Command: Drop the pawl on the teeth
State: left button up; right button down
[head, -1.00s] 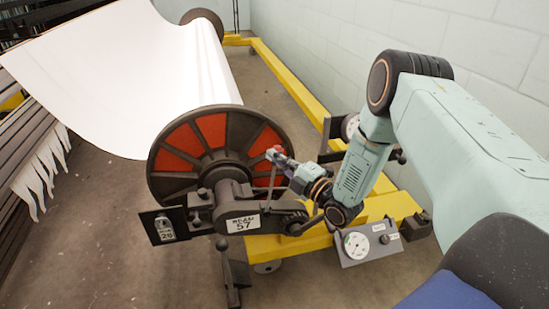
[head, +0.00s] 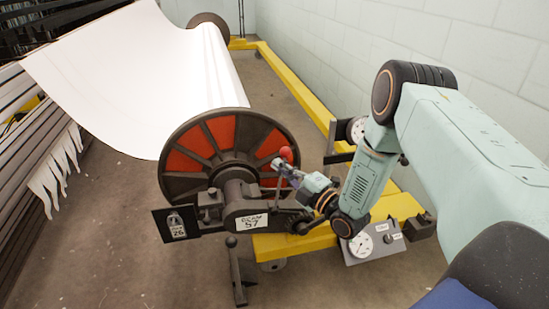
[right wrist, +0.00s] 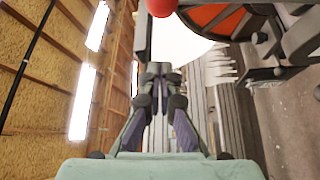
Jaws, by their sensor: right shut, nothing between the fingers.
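The pawl lever, with a red ball knob (head: 286,153) on a thin rod, stands up in front of the warp beam's end disc, leaning slightly right. The knob also shows at the top of the right wrist view (right wrist: 162,7). My right gripper (head: 277,164) is shut and empty, just below and left of the knob in the head view. In the right wrist view its closed fingertips (right wrist: 160,70) are clear of the knob. The ratchet housing (head: 262,212) is at the rod's foot; its teeth are too small to make out. My left gripper is out of view.
The beam's disc (head: 195,150) with red panels stands behind, carrying a white sheet (head: 150,75). A yellow frame rail (head: 300,92) runs along the wall. A dial box (head: 372,243) is at lower right. A foot pedal (head: 237,270) stands on the floor in front.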

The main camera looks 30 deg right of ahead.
jog(key=shift+p+v, duration=0.85)
jog(key=shift+v, duration=2.15)
jog(key=shift+w+d, duration=0.1)
